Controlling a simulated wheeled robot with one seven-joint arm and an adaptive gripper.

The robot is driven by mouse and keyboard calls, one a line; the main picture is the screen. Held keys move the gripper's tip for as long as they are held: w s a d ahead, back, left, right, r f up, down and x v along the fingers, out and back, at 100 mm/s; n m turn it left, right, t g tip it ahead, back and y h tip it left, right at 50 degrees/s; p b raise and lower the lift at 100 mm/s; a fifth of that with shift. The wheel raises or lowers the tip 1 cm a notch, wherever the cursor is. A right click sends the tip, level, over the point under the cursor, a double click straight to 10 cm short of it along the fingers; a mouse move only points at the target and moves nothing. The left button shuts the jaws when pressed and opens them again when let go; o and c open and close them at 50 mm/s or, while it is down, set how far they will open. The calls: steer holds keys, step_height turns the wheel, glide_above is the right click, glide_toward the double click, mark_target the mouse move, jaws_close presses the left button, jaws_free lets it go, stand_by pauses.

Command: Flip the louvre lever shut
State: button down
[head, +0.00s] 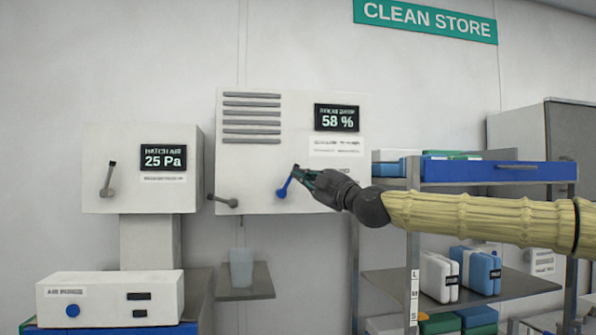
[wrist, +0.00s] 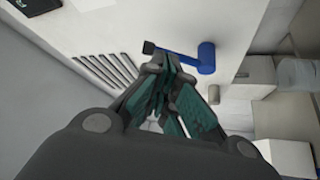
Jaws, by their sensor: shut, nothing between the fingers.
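A white wall cabinet (head: 290,100) has a row of grey louvre slats (head: 251,118) and a "58 %" display. A blue lever (head: 284,187) sits low on its front, its dark-tipped arm slanting up and right from the pivot. The blue lever also shows in the wrist view (wrist: 207,58), just beyond the fingers. A grey lever (head: 222,201) sits at the cabinet's lower left corner. My gripper (head: 303,174) is shut and empty, at the right of the blue lever's upper end. I cannot tell whether it touches the lever.
Another grey lever (head: 107,180) is on the "25 Pa" box (head: 140,190) at left. A translucent cup (head: 241,268) stands on a small shelf below the cabinet. A rack with a blue tray (head: 480,173) and cases stands at right, under my arm.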

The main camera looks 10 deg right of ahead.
steer(key=shift+p+x, duration=0.4)
steer(key=shift+x, duration=0.7)
steer(key=shift+a, duration=0.15)
steer(key=shift+r+n+g, duration=0.15)
steer(key=shift+n+g, duration=0.15)
steer(key=shift+n, duration=0.1)
